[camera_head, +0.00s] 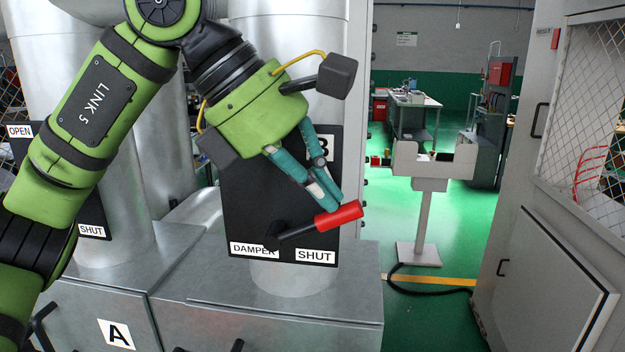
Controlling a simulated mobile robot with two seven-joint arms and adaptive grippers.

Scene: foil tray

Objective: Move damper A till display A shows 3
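Damper A's black plate (93,212) shows at the left, on the duct above the cabinet labelled A (116,334). Its OPEN (20,131) and SHUT (91,231) labels show; its lever is hidden behind my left arm. Display A is not in view. My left gripper (331,199) is in front of the neighbouring plate marked B (245,215). Its teal fingers point down and right, their tips close together at the upper side of that damper's red grip (339,215). I cannot tell whether they touch or hold it. My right gripper is not in view.
Damper B's black lever points right and slightly up, near its SHUT label (316,256). A grey cabinet door (545,250) stands at the right. A pale stand (430,215) with a cable is on the green floor beyond. Open floor lies between.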

